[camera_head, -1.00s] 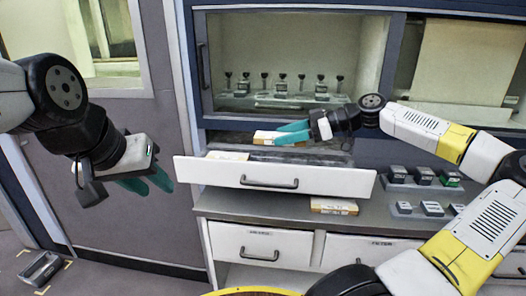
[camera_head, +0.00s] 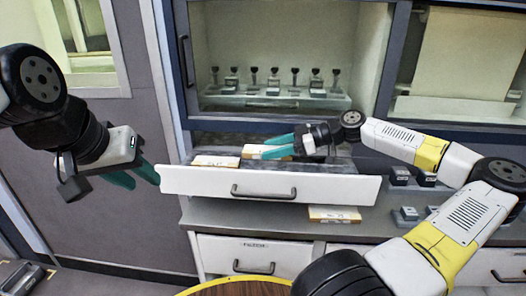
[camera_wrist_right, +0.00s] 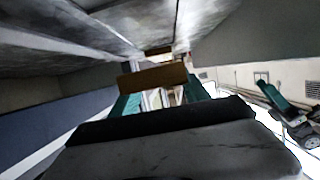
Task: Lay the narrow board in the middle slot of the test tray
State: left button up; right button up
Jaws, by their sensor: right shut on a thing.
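In the head view my right gripper (camera_head: 280,146) is shut on a small board (camera_head: 262,152) with a pale top and an orange-brown edge. It holds the board over the back part of an open drawer (camera_head: 270,185). In the right wrist view the held board (camera_wrist_right: 152,82) shows as a brown block between the teal fingers. A similar board (camera_head: 216,161) lies at the drawer's left, and another (camera_head: 335,214) lies on the counter. I cannot tell which is narrow. No slotted test tray can be made out clearly. My left gripper (camera_head: 139,177) is empty, left of the drawer; its finger gap is unclear.
Behind the drawer, a cabinet holds a rack (camera_head: 275,97) with several dark knobs. Dark blocks (camera_head: 400,176) stand on the counter at right. A round wooden top (camera_head: 240,288) shows at the bottom edge. The counter left of the loose board is clear.

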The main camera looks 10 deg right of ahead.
aim_at(272, 169)
jog(key=shift+f, duration=1.1)
jog(key=shift+f, duration=0.6)
jog(key=o, duration=1.5)
jog(key=shift+r, duration=0.1)
jog(key=shift+r, duration=0.2)
jog(key=v, duration=1.2)
jog(key=shift+r, duration=0.3)
